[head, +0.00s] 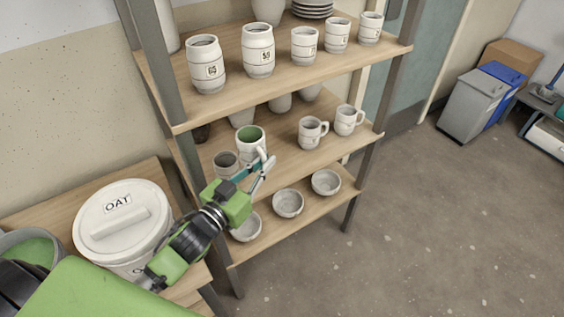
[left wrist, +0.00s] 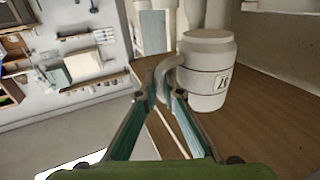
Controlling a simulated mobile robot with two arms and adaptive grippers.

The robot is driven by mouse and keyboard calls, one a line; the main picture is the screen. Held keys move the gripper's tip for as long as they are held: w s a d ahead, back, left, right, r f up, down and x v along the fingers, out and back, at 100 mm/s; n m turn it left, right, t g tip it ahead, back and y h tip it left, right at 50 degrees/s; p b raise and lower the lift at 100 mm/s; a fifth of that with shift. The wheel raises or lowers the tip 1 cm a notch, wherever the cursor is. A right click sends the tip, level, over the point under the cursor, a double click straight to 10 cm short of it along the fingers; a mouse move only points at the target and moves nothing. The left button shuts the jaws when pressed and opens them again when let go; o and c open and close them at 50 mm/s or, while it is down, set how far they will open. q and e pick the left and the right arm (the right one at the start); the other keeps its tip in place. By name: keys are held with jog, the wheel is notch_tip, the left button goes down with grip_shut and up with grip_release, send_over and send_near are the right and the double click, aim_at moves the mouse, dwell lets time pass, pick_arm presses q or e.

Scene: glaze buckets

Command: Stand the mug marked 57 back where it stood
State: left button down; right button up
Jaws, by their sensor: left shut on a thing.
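A white mug with a green inside (head: 250,139) is at the middle shelf (head: 283,158) in the head view, near its left end. My left gripper (head: 263,170) is shut on this mug's handle, at the mug's front right. In the left wrist view the handle lies between the fingertips (left wrist: 163,88), and the pale mug body (left wrist: 207,62) carries a dark-lettered label that I cannot read surely. The mug looks about upright; I cannot tell whether its base touches the shelf. My right gripper is not in view.
A grey-white cup (head: 226,164) stands close to the left of the held mug. Two handled mugs (head: 312,132) (head: 348,120) stand to its right, with bare shelf between. Bowls (head: 288,203) are below; numbered jars (head: 258,52) are above. An OAT bucket (head: 122,226) stands at left.

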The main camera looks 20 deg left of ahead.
pick_arm(q)
jog(key=w+f, duration=0.2)
jog(key=w, duration=0.1)
jog(key=w+d+f, duration=0.1)
jog(key=w+f, duration=0.1)
jog(key=w, duration=0.1)
jog(key=w+f, duration=0.3)
jog(key=w, duration=0.1)
jog(key=shift+d+f+b, duration=0.1)
jog(key=shift+d+b, duration=0.1)
jog(key=shift+b, duration=0.2)
jog(key=shift+w+f, duration=0.15)
jog(key=shift+f, duration=0.1)
jog(key=shift+w+f, duration=0.15)
jog(key=shift+w, duration=0.05)
notch_tip(320, 180, down, 4)
jog(key=shift+w+d+r+b, duration=0.15)
jog(key=shift+r+b, duration=0.1)
jog(key=shift+b, duration=0.2)
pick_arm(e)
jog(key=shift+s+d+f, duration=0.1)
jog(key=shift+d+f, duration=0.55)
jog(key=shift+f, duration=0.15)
